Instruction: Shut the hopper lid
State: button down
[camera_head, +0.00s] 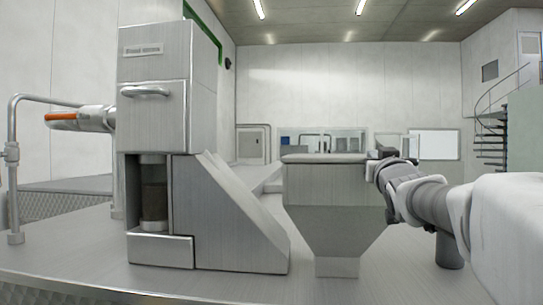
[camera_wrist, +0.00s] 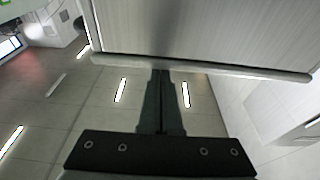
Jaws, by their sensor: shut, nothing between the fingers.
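The metal hopper (camera_head: 325,190) stands in the middle of the head view, with a box-shaped top and a tapering lower part. Its lid (camera_head: 325,158) shows as a thin, flat-looking slab along the top; whether it is fully down I cannot tell. My gripper (camera_head: 384,152) is at the hopper's upper right edge, close to the lid. In the wrist view my gripper (camera_wrist: 161,74) is shut and empty, its fingertips at the rimmed edge of a brushed metal panel (camera_wrist: 200,35). Whether that panel is the lid or the hopper wall, and whether the fingertips touch it, I cannot tell.
A tall metal machine (camera_head: 155,120) with a handle and a sloping side stands left of the hopper. A pipe railing (camera_head: 12,160) is at far left. A spiral stair (camera_head: 490,125) is at the back right. The floor around the hopper's foot looks clear.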

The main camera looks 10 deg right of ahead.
jog(key=r+b+v, duration=0.2)
jog(key=b+v, duration=0.1)
jog(key=v, duration=0.6)
jog(key=shift+s+a+r, duration=0.15)
jog(key=shift+s+r, duration=0.1)
jog(key=shift+s, duration=0.15)
